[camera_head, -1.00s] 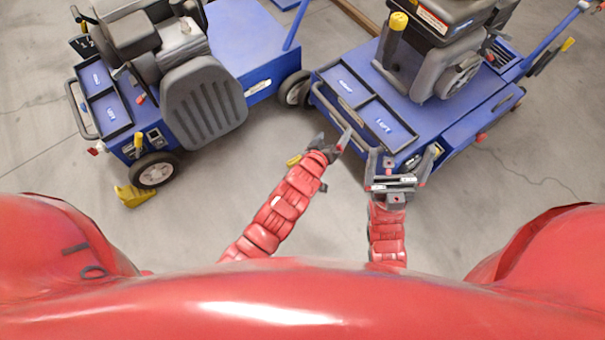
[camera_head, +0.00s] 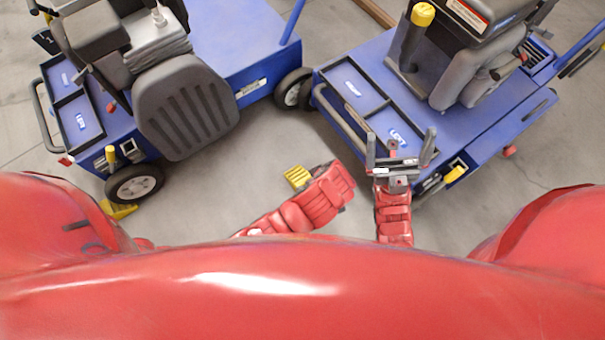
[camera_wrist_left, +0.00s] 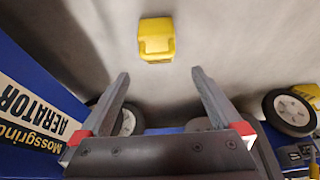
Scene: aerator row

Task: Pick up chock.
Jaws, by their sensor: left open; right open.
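A yellow chock (camera_head: 297,177) lies on the floor beside my left forearm, between the two blue carts. Another yellow chock (camera_head: 118,209) lies by the left cart's front wheel, partly hidden by my red body. In the left wrist view, a yellow chock (camera_wrist_left: 156,38) lies on the floor beyond the fingertips, roughly centred between them and apart from them. My left gripper (camera_wrist_left: 161,78) is open and empty there; the head view hides its fingers behind my arm. My right gripper (camera_head: 400,148) is open and empty, in front of the right cart's tray.
The left blue cart (camera_head: 240,50) carries a grey seat. The right blue cart (camera_head: 480,115) carries an engine and stands close to my right gripper. In the wrist view, another yellow piece (camera_wrist_left: 308,95) is beside a wheel (camera_wrist_left: 288,112).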

